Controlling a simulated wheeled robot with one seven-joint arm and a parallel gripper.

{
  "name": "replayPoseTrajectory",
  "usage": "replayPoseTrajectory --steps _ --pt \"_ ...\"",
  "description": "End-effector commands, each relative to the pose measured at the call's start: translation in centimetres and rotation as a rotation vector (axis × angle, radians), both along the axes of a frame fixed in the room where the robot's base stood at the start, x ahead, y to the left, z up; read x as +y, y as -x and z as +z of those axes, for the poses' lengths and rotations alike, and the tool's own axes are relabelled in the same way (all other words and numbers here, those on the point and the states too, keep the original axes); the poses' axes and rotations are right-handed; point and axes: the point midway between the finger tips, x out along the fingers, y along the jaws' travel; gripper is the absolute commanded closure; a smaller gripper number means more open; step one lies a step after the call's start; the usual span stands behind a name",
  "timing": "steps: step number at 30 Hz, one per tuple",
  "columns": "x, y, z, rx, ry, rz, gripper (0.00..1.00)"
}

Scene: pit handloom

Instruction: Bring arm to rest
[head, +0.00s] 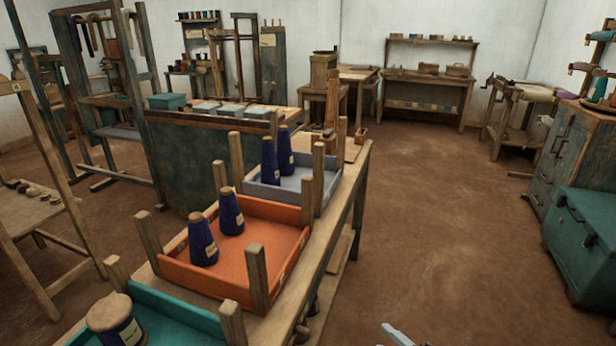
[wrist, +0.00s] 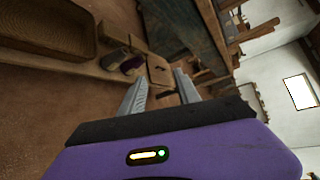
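My gripper (wrist: 161,80) shows in the wrist view with its two grey fingers apart and nothing held between them. Its purple and black housing fills the bottom of that view. The wrist view is turned on its side, with floor on the left and white wall on the right. In the head view only a small pale grey piece, probably part of my arm, shows at the bottom edge; the rest of the arm is out of frame.
A long bench with an orange tray (head: 180,273), a grey tray (head: 262,193) and a teal tray (head: 170,318) stands left of centre, carrying dark blue cones (head: 203,240). A teal chest (head: 588,245) and a cabinet (head: 570,150) stand right. Brown floor (head: 430,220) between is clear.

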Motion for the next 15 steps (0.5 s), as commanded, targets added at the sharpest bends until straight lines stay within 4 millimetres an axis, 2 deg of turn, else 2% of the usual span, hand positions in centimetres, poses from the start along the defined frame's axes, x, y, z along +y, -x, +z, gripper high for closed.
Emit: replayPoseTrajectory --steps 1,3,7,11,15 --pt "-0.7 1.8 -0.1 -0.037 0.122 -0.028 0.61" --pt "-2.0 4.1 0.0 -0.095 0.306 -0.062 0.61" --pt "-3.9 8.9 1.4 -0.188 0.635 -0.103 0.61" --pt "-5.0 14.0 4.1 -0.265 0.935 -0.115 0.61" --pt "-5.5 19.4 8.0 -0.339 1.225 -0.106 0.61"
